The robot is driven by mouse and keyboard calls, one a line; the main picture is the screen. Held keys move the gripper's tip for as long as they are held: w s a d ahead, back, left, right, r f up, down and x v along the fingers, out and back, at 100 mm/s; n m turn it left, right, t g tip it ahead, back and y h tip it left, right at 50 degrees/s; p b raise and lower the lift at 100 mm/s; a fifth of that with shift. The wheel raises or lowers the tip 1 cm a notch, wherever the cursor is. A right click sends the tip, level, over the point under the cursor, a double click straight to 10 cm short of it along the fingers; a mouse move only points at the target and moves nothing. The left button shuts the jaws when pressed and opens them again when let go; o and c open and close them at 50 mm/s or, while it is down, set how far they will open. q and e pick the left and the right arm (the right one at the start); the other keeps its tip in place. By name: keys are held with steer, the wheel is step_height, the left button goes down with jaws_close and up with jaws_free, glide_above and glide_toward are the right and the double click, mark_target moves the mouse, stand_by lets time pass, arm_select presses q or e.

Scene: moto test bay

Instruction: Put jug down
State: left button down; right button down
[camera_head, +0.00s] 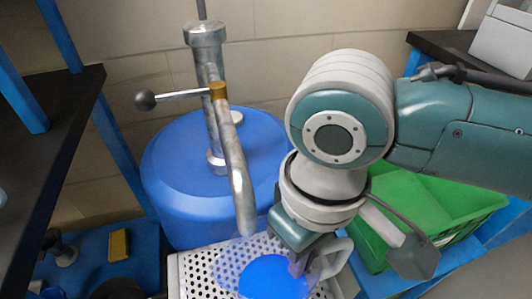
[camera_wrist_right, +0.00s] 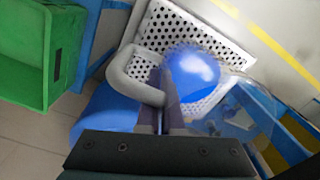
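The jug (camera_head: 272,277) is clear and holds blue liquid. It is at the bottom of the head view, over the perforated metal tray (camera_head: 196,270) and just below the spout. Its pale loop handle (camera_head: 338,260) is on the right side. My right gripper (camera_head: 298,264) is at that handle. In the wrist view the jug (camera_wrist_right: 192,72) looks upright over the tray, and my right gripper (camera_wrist_right: 166,98) has its fingers close together on the handle (camera_wrist_right: 140,75). I cannot tell whether the jug's base touches the tray. My left gripper is out of view.
A blue drum (camera_head: 175,165) with a metal tap (camera_head: 232,170) and lever stands behind the jug. A green crate (camera_head: 430,205) is at the right. A dark shelf (camera_head: 55,150) with blue posts is at the left. A yellow block (camera_head: 119,244) lies on a blue surface below it.

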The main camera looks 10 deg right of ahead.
mark_target(286, 276)
steer(key=shift+w+f+b, duration=0.35)
steer(key=shift+f+b, duration=0.05)
steer(key=shift+f, duration=0.5)
steer(key=shift+w+f+b, duration=0.3)
steer(key=shift+f+b, duration=0.1)
steer(key=shift+f, duration=0.45)
steer(key=c, duration=1.1)
jaws_free()
steer(key=shift+f, duration=0.1)
